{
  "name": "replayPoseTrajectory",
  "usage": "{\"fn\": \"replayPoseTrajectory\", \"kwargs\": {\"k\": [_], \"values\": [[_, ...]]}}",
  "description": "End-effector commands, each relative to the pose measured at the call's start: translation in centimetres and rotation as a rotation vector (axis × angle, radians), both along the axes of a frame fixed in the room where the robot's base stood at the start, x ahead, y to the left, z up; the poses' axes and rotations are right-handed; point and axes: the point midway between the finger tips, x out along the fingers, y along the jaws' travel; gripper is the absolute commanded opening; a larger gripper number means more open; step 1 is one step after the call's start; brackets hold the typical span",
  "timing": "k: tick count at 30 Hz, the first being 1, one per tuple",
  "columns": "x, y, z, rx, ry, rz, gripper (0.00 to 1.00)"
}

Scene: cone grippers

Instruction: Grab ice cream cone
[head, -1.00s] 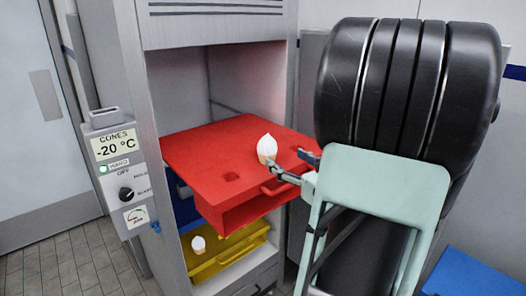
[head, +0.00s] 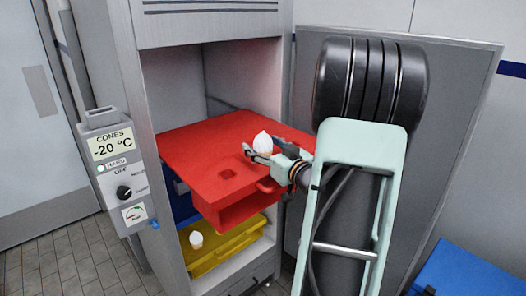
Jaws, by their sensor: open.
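A white-topped ice cream cone (head: 262,143) stands upright on the red drawer (head: 205,145), near its right front. My gripper (head: 258,155) is open at the cone, with fingers reaching in from the right. One finger shows in front of the cone's lower part and hides it. I cannot tell whether the fingers touch it. A second cone (head: 196,239) stands on the yellow drawer (head: 218,258) lower down.
The red drawer has an empty square hole (head: 227,174) and a front handle (head: 266,187). The grey cabinet (head: 133,120) walls frame the drawers, with a control panel (head: 122,190) at left. A blue box (head: 465,272) lies at lower right.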

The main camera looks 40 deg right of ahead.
Motion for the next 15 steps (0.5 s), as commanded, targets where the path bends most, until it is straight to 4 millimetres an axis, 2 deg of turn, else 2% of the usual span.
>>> {"fn": "replayPoseTrajectory", "kwargs": {"k": [5, 12, 15], "values": [[0.0, 0.0, -0.03, 0.0, 0.0, 0.0, 0.63], [-0.02, 0.0, -0.02, 0.0, 0.0, 0.0, 0.36], [-0.03, 0.0, -0.02, 0.0, 0.0, 0.0, 0.29]]}}
